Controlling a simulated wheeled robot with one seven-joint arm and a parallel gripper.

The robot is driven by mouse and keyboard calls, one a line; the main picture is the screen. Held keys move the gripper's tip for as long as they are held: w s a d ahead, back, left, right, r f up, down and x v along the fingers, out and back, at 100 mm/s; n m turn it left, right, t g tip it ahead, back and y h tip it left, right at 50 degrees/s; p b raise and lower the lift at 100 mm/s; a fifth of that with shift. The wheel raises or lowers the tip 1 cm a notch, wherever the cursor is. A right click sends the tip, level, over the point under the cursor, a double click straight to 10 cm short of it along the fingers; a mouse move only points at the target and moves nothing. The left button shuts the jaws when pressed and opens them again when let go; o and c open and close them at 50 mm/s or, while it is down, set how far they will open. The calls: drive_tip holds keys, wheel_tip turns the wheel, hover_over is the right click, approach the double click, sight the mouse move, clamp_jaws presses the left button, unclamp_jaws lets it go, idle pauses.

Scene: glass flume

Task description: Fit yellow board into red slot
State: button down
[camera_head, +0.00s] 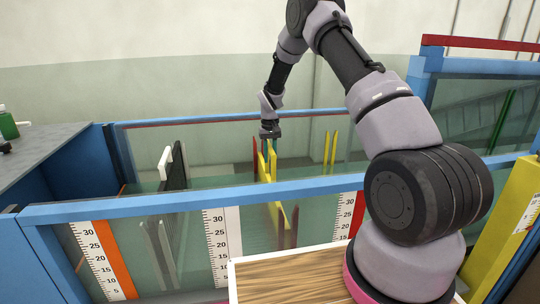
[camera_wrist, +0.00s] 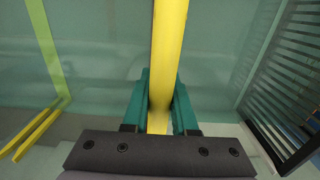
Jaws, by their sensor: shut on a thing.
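The yellow board (camera_head: 272,165) is upright inside the glass flume in the head view. In the wrist view it runs as a long yellow edge (camera_wrist: 169,50) up the middle, between the teal fingers. My gripper (camera_wrist: 160,105) is shut on it, and in the head view my gripper (camera_head: 269,143) points down at the board's top. A dark red upright strip (camera_head: 255,152), seemingly part of the red slot, stands close left of the board at the far wall. A duller red strip (camera_head: 294,228) shows through the front glass. Whether the board touches either strip, I cannot tell.
A pair of yellow strips (camera_head: 330,147) stands right of the board. A black grille (camera_head: 175,170) with a white panel stands to the left; the grille (camera_wrist: 285,90) is right in the wrist view. The blue front rail (camera_head: 120,208) and a wooden-topped tray (camera_head: 290,279) lie nearer.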

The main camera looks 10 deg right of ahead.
drive_tip(key=shift+f, duration=2.5)
drive_tip(key=c, duration=0.6)
unclamp_jaws()
drive_tip(key=shift+c, duration=0.2)
drive_tip(key=shift+f, duration=0.1)
